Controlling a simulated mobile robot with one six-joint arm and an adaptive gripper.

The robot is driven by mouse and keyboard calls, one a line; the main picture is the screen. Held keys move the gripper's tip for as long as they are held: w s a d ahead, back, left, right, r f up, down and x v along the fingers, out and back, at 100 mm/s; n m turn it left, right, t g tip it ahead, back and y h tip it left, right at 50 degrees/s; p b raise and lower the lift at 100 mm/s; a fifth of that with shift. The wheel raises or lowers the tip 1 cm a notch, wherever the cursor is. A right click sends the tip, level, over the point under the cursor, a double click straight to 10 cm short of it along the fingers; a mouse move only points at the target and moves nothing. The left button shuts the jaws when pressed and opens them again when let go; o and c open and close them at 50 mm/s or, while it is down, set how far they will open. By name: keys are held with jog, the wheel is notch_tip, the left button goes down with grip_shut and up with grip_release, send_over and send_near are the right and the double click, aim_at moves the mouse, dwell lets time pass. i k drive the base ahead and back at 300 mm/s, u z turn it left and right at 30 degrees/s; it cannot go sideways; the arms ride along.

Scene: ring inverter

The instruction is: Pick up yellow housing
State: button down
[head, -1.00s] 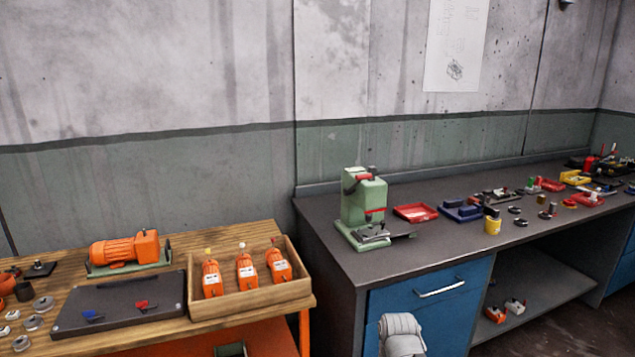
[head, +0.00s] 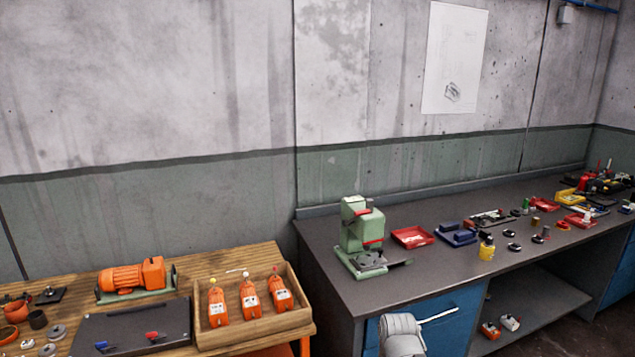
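A small yellow cylindrical part (head: 486,250), which looks like the yellow housing, stands upright on the dark workbench (head: 350,293), right of the green press. Something dark sits at its top, too small to make out. A yellow tray (head: 570,197) lies farther right on the same bench. A pale grey rounded part of my arm shows at the bottom edge, in front of the blue drawer. My gripper's fingers are not in view.
A green press (head: 362,235) stands at the bench's left end. A red tray (head: 413,237) and a blue fixture (head: 457,232) lie behind the yellow part. Small dark parts (head: 512,247) lie to its right. A wooden crate (head: 255,336) with orange units stands on the left table.

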aim_at(486, 253)
jog(key=z, duration=0.4)
jog(key=i, duration=1.55)
jog(key=u, duration=0.35)
